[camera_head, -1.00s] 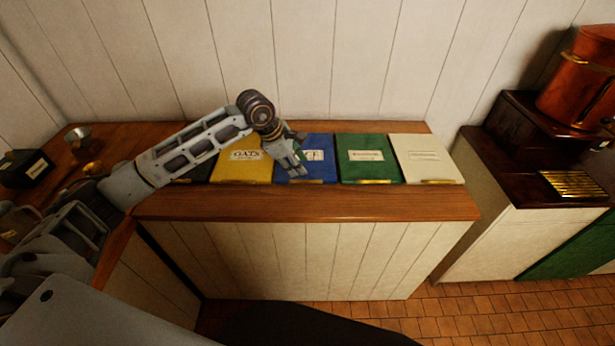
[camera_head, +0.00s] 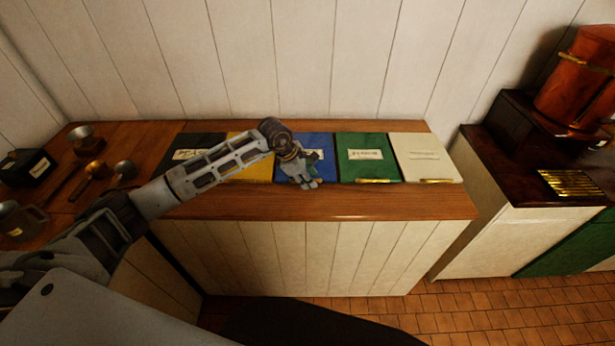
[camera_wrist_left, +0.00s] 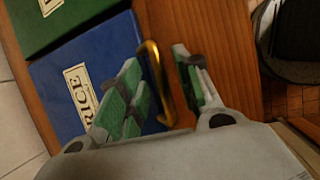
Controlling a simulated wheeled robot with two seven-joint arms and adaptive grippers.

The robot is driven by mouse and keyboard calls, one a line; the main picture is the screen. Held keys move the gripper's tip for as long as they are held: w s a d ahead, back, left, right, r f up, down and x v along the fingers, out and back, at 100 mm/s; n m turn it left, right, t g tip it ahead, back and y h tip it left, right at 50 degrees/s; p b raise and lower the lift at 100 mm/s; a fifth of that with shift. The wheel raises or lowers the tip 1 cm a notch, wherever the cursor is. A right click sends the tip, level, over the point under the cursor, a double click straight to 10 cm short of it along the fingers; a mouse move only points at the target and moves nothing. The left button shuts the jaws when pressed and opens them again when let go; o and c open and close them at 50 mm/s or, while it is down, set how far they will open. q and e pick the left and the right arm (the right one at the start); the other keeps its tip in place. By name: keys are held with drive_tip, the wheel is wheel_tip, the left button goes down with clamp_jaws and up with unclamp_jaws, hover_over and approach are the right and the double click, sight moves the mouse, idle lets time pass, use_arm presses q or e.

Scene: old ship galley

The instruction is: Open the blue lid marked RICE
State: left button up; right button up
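The blue lid (camera_head: 323,147) lies shut in the wooden counter, between a yellow lid and a green one. Its RICE label shows in the left wrist view on the blue lid (camera_wrist_left: 95,58). A brass handle (camera_wrist_left: 157,84) stands along the lid's front edge. My left gripper (camera_head: 308,184) is over the front of the blue lid and hides part of it. My right gripper is not in view.
The yellow lid (camera_head: 250,172) and a black lid (camera_head: 178,150) lie to the left. A green lid (camera_head: 365,155) and a white lid (camera_head: 425,155) lie to the right. The counter's front strip (camera_head: 390,205) is clear.

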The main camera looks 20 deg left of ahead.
use_arm(q)
clamp_jaws()
drive_tip(key=shift+r, duration=0.25)
